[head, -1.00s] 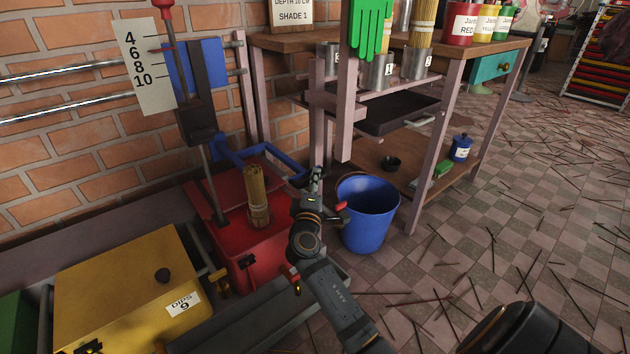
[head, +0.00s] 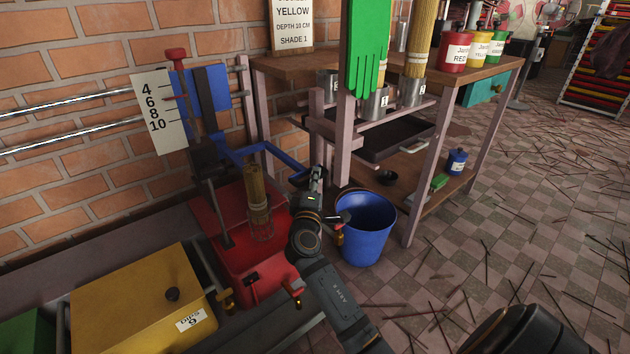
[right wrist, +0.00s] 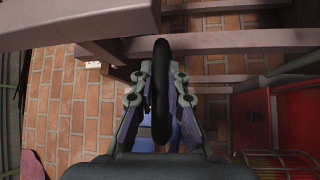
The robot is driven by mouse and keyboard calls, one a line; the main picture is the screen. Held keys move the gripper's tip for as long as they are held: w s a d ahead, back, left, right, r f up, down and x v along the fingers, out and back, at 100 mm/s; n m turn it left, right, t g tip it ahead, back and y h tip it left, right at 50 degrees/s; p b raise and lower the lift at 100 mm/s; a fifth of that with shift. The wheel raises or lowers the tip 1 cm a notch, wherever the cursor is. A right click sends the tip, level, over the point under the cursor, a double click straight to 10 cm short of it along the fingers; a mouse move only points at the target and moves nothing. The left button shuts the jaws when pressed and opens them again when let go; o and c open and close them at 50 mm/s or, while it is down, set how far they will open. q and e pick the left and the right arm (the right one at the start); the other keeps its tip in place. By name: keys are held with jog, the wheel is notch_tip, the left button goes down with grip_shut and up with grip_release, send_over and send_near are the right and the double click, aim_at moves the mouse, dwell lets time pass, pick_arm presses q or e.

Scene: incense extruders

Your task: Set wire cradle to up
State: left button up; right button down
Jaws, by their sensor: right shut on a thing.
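The wire cradle (head: 262,230) is a thin wire cage around the lower part of an upright bundle of incense sticks (head: 256,183). It shows above the red tank (head: 225,282); how far it reaches into the tank I cannot tell. A blue arm (head: 262,151) bends around behind the bundle and ends in a black grip. My right gripper (head: 315,175) is at that grip. In the right wrist view, my right gripper (right wrist: 161,95) is shut on the black grip (right wrist: 161,75), which stands between its fingers. Wires of the cradle also show at lower right (right wrist: 282,160). My left gripper is not in view.
A yellow tank (head: 130,305) stands left of the red one. A blue bucket (head: 366,235) is close right of my right gripper. A workbench (head: 345,68) with a hanging green glove (head: 370,45) stands behind. A white depth scale (head: 158,110) is at the wall.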

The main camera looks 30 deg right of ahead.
notch_tip(320, 180, up, 6)
jog(key=p, duration=0.3)
jog(key=shift+f, duration=0.2)
jog(key=c, duration=1.3)
grip_release()
jog(key=shift+f, duration=0.1)
jog(key=shift+c, duration=0.2)
jog(key=v, duration=0.7)
jog(key=shift+s+a, duration=0.2)
